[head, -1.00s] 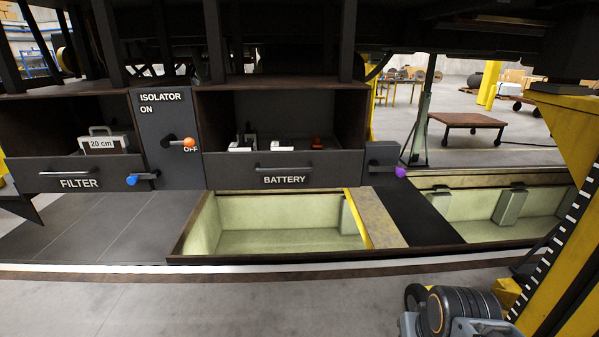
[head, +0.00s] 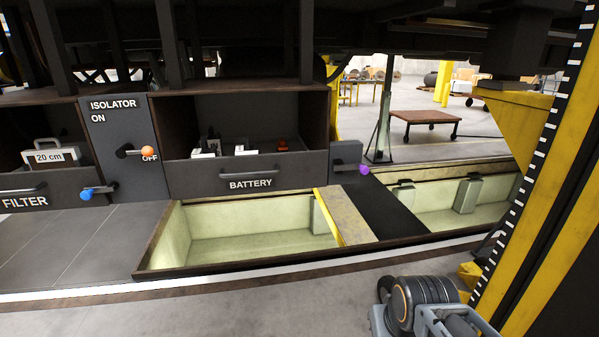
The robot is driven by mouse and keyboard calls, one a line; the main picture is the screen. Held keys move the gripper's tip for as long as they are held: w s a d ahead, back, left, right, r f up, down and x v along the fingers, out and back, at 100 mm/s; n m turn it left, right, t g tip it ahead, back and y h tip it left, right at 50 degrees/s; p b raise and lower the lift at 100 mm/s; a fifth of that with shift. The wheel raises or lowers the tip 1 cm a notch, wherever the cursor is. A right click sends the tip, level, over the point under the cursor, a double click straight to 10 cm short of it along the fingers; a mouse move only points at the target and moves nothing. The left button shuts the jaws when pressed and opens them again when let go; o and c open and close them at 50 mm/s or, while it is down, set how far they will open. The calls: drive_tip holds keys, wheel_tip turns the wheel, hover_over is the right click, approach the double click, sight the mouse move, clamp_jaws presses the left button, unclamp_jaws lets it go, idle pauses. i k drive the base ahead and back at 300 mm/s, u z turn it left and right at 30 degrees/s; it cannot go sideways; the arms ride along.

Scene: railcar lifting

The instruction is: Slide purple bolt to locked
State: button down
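The purple bolt (head: 364,169) is a small purple knob on a short dark rod. It sticks out to the right of a dark grey block (head: 346,153) at the right end of the BATTERY drawer (head: 249,180). No locked marking can be read near it. Part of my arm (head: 413,299) shows at the bottom right, low and well apart from the bolt. My gripper's fingertips are not in view.
Lit open pits (head: 245,225) lie in the floor before the drawers. A yellow column (head: 545,200) stands at the right.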

sight(363, 168)
drive_tip(key=k, duration=0.6)
drive_tip(key=u, duration=1)
drive_tip(key=i, duration=1.3)
drive_tip(key=z, duration=0.3)
